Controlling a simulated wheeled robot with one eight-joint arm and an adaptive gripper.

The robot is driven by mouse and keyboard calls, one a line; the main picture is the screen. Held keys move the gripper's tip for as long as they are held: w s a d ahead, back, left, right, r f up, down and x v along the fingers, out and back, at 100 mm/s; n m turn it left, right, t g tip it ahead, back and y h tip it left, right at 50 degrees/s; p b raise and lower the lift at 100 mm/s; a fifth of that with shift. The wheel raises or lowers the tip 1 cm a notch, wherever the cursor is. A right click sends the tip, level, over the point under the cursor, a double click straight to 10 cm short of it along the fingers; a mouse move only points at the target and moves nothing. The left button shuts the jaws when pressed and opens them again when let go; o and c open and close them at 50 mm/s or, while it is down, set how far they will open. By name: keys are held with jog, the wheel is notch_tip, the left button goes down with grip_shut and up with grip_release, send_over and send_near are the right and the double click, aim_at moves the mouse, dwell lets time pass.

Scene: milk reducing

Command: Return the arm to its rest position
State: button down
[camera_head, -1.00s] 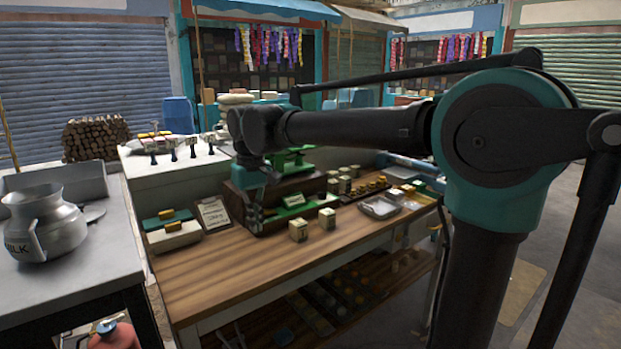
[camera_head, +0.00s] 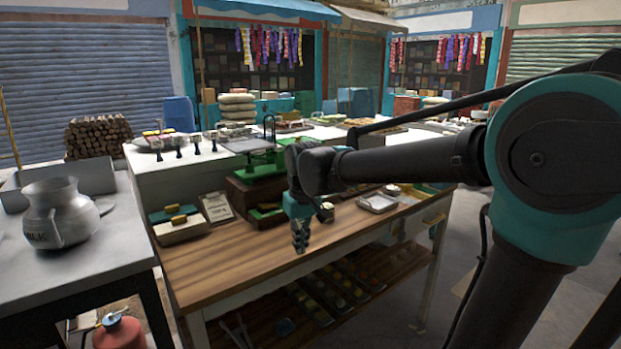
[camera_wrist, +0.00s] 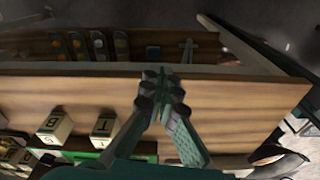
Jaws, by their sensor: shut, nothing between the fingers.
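My gripper (camera_head: 300,240) hangs from my arm above the front part of the wooden table (camera_head: 215,270), fingers pointing down. In the wrist view my gripper (camera_wrist: 160,90) has its fingertips together with nothing between them. Two small lettered cubes, one marked B (camera_wrist: 53,127) and one marked T (camera_wrist: 103,130), stand on the table, apart from the fingers. In the head view my arm hides part of the table's right side.
A milk jug (camera_head: 60,215) stands on the grey side table (camera_head: 85,260) at left. A green scale (camera_head: 262,168) stands behind my gripper. A shelf (camera_head: 330,295) with several small items lies below the tabletop. The table's front left is clear.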

jog(key=s+d+f+m+t, duration=0.1)
jog(key=s+d+f+m, duration=0.1)
jog(key=s+d+f, duration=0.4)
jog(key=s+d+f+m+t, duration=0.2)
jog(key=s+d+f, duration=0.4)
jog(key=d+f, duration=0.5)
jog(key=d+m, duration=0.1)
jog(key=d, duration=0.3)
jog(key=shift+d+f+h, duration=0.3)
jog(key=shift+d+f, duration=0.05)
